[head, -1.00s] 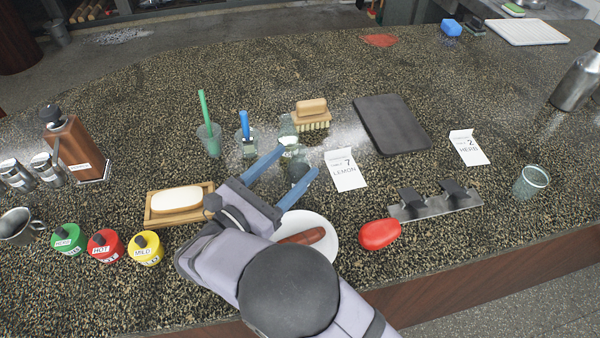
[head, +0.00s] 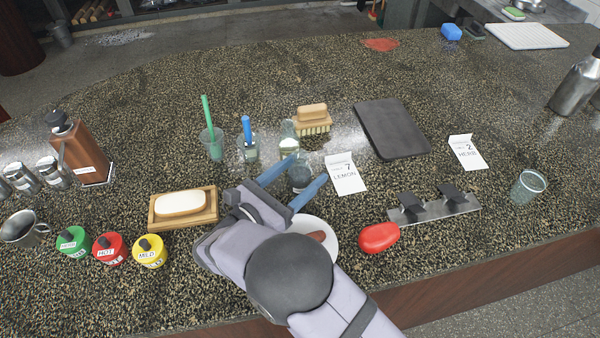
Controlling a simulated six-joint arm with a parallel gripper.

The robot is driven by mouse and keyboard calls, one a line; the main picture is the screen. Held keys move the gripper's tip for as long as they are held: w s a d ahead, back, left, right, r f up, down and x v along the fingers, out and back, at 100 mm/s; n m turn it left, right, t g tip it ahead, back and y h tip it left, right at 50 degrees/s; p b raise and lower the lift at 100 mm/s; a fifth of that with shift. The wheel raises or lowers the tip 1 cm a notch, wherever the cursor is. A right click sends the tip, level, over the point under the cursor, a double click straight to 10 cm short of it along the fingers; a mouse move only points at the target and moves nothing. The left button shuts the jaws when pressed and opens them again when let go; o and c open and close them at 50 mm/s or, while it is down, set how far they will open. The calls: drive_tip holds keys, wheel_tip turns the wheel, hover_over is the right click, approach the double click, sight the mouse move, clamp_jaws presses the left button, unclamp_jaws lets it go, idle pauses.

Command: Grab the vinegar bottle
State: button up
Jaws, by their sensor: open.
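A small clear glass bottle (head: 289,138) stands in the middle of the counter, just beyond my fingertips. A dark, rounded glass vessel (head: 299,179) stands close in front of it, seen between my fingers. No readable label shows which is the vinegar bottle. My gripper (head: 308,168) is open, its two blue fingers pointing to the upper right on either side of the dark vessel. I cannot tell whether they touch it. My arm partly hides a white plate (head: 328,232) with a brown sausage-like item (head: 317,237).
Cups with a green straw (head: 211,141) and a blue handle (head: 248,147) stand left of the bottle. A brush (head: 313,122) is behind it. The lemon card (head: 345,174) lies right of my fingertips. A soap dish (head: 184,221) is left of my gripper.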

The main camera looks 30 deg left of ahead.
drive_tip(key=shift+w+d+p, duration=0.2)
drive_tip(key=shift+w+p, duration=0.05)
drive_tip(key=shift+w, duration=0.6)
drive_tip(key=shift+w+d+p, duration=0.15)
drive_tip(key=shift+w+p, duration=0.1)
drive_tip(key=shift+w, duration=0.6)
drive_tip(key=shift+c, duration=0.3)
drive_tip(key=c, duration=1.2)
drive_tip(key=shift+c, duration=0.2)
drive_tip(key=shift+r, duration=0.2)
wheel_tip(320, 180, up, 10)
drive_tip(key=b, duration=0.2)
drive_tip(key=shift+f, duration=0.25)
